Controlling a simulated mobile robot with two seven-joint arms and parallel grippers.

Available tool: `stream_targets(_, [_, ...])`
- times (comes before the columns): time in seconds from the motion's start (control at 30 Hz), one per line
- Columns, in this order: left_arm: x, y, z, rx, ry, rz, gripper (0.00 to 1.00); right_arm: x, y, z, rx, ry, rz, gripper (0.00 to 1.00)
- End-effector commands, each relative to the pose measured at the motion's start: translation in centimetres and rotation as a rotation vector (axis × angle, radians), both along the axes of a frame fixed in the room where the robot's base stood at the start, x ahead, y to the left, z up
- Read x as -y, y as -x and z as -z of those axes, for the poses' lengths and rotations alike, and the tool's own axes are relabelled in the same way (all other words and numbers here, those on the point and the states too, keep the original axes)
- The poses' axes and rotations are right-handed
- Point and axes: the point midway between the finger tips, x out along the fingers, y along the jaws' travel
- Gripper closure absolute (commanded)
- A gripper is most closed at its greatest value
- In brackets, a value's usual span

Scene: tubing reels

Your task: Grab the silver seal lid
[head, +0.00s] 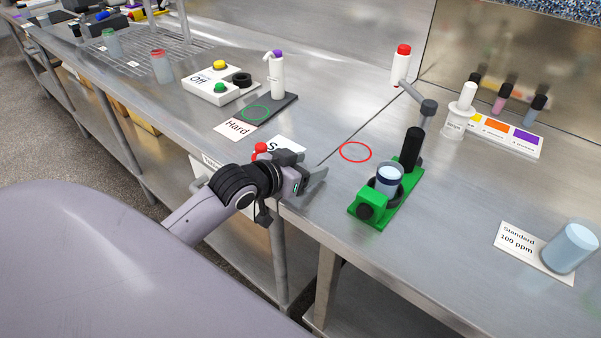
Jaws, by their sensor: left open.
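I cannot clearly make out a silver seal lid in the head view. My left gripper (310,176) is at the table's front edge, open, with nothing visible between its fingers. It is left of a green stand (405,193) that holds a clear cup (388,181) with pale blue contents and has a black post. A red ring mark (355,152) lies on the table just beyond the gripper. The gripper partly hides a white card and a red-capped item (260,149) behind it. My right gripper is not in view.
A white button box (213,84), a "Hard" card (236,129) and a white bottle (277,78) stand at the back left. A red-capped bottle (401,67) stands by the back wall. A pale blue beaker (571,249) is at the right.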

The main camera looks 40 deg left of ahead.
Motion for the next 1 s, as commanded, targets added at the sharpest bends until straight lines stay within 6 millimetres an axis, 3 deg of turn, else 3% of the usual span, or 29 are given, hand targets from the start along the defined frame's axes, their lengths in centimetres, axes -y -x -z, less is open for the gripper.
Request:
stream_targets(0.2, [0.0, 0.0, 0.0, 0.0, 0.0, 0.0, 0.45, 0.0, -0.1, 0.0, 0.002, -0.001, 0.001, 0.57])
stream_targets(0.37, [0.0, 0.0, 0.0, 0.0, 0.0, 0.0, 0.97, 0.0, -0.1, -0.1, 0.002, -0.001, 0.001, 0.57])
stream_targets(0.77, [0.0, 0.0, -0.2, 0.001, 0.0, 0.0, 0.97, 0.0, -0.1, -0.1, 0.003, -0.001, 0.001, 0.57])
stream_targets(1.0, [0.0, -0.1, -2.3, 0.006, -0.001, 0.0, 0.97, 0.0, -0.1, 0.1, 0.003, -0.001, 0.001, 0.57])
